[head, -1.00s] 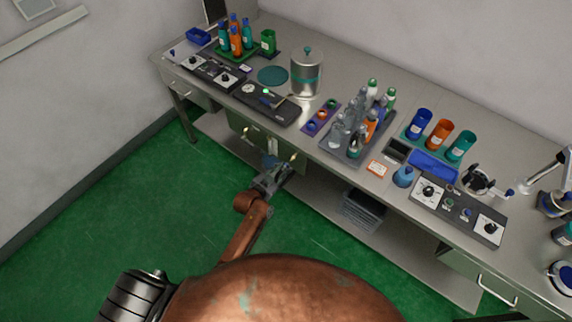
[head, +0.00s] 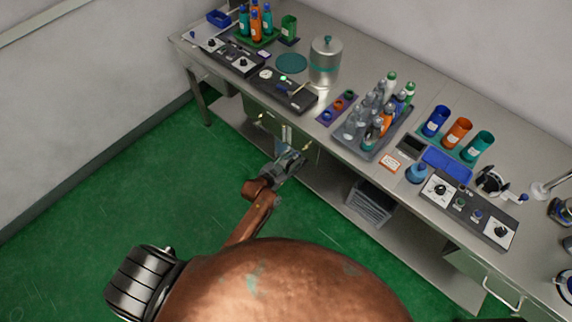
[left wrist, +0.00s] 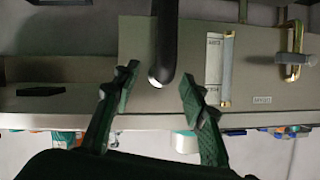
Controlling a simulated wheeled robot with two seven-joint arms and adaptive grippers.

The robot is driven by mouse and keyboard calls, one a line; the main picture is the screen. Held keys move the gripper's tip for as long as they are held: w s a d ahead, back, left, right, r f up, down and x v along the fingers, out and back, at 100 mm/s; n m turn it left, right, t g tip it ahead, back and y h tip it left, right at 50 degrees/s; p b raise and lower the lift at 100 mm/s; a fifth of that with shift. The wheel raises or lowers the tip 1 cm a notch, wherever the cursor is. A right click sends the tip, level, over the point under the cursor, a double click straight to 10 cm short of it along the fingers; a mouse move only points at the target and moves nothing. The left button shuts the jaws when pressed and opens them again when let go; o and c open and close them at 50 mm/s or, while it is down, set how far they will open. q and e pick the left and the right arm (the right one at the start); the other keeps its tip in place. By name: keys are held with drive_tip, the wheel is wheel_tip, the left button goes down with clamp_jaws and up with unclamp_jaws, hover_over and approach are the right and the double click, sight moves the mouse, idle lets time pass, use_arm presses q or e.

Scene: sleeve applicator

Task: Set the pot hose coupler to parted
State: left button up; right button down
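The steel pot (head: 326,64) stands on the bench with a teal band and a teal knob. Below the bench's front edge is a grey cabinet front (head: 262,110) with brass handles. My left gripper (head: 293,160) is in front of this cabinet. In the left wrist view its two dark green fingers (left wrist: 158,80) are spread apart. A black hose-like tube (left wrist: 167,40) comes down from the top edge and ends between the fingertips in this view. I cannot tell whether they touch it. No coupler can be made out clearly. My right gripper is not in view.
A brass handle (left wrist: 291,55) and a pale vertical strip (left wrist: 219,70) are on the cabinet front, right of the tube. A grey crate (head: 370,203) sits on the lower shelf. Bottles and control panels crowd the bench top. The green floor is clear.

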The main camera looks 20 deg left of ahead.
use_arm(q)
drive_tip(key=v, duration=1.1)
drive_tip(key=shift+s, duration=0.1)
drive_tip(key=s+a+f+n+g+y, duration=0.1)
drive_tip(key=s+a+f+g, duration=0.1)
drive_tip(key=s+f, duration=0.65)
drive_tip(key=s+a+f+n+g+y, duration=0.15)
drive_tip(key=s+f, duration=0.25)
drive_tip(key=f, duration=0.9)
drive_tip(key=s+a+f+g, duration=0.3)
drive_tip(key=s+f, duration=0.3)
drive_tip(key=f, duration=0.4)
drive_tip(key=s+a+f+g, duration=0.1)
drive_tip(key=s+f, duration=0.4)
drive_tip(key=s, duration=0.6)
drive_tip(key=s+a+f+n+g+y, duration=0.1)
drive_tip(key=s+f+g, duration=0.2)
drive_tip(key=s, duration=0.8)
drive_tip(key=s+f+n+g, duration=0.1)
drive_tip(key=s+f+g, duration=0.1)
drive_tip(key=s+f, duration=0.6)
drive_tip(key=s, duration=0.4)
drive_tip(key=shift+a, duration=0.4)
